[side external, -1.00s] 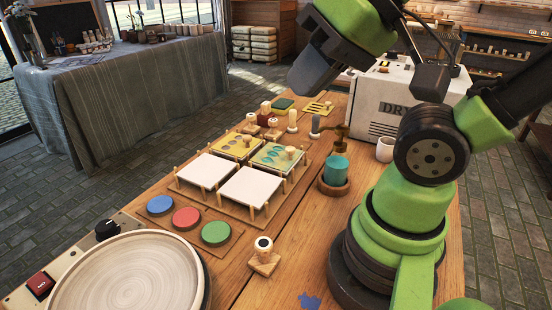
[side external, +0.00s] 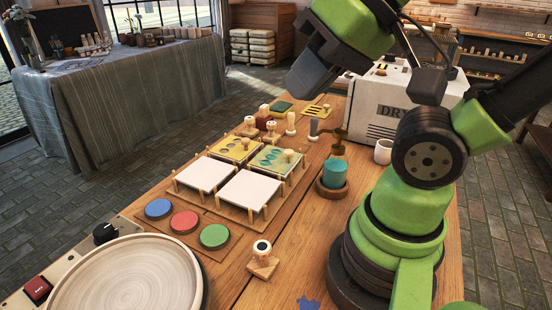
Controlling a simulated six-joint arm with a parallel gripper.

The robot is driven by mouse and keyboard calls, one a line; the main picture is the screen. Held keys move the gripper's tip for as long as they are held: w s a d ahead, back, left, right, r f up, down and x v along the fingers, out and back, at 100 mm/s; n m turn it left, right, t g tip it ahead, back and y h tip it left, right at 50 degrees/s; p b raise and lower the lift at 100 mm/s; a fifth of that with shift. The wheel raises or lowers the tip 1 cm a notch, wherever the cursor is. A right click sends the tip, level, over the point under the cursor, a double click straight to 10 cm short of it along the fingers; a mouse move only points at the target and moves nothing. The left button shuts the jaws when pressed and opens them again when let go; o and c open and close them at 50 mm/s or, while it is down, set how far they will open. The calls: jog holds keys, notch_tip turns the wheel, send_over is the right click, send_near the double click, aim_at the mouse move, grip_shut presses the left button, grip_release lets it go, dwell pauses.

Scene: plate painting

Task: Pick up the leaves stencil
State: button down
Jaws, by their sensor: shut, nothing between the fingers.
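Two patterned stencils lie on the low pegged wooden rack. One is a yellow stencil (side external: 229,148) with bluish oval cutouts. The other is a teal stencil (side external: 266,162) with pale leaf-like cutouts and a wooden knob at its right. The cutouts are too small to tell for certain which is the leaves stencil. My gripper (side external: 304,87), dark grey, is shut and empty. It is raised high, above and beyond the rack in the picture, well clear of both stencils. Its fingertips are hard to make out.
Two blank white plates (side external: 205,173) occupy the rack's near side. Blue, red and green discs (side external: 185,221) and a round turntable (side external: 125,275) are nearer. Wooden stamps (side external: 262,262) stand around.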

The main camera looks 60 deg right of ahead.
jog(key=c, duration=0.8)
grip_release()
jog(key=w+d+f+g+h, duration=0.2)
jog(key=w+d+f+g, duration=0.25)
jog(key=w+d, duration=0.65)
jog(key=d+f+g, duration=0.1)
jog(key=d+f, duration=0.2)
jog(key=f, duration=0.1)
jog(key=w+d+f+n, duration=0.1)
jog(key=d+f, duration=0.3)
jog(key=d+f+g, duration=0.1)
jog(key=d+f, duration=0.3)
jog(key=shift+w+d+g, duration=0.25)
jog(key=shift+g, duration=0.1)
send_over(289, 151)
jog(key=f, duration=0.4)
jog(key=shift+w+a+f, duration=0.1)
jog(key=shift+a+f, duration=0.1)
jog(key=shift+d+f, duration=0.15)
jog(key=shift+f, duration=2.6)
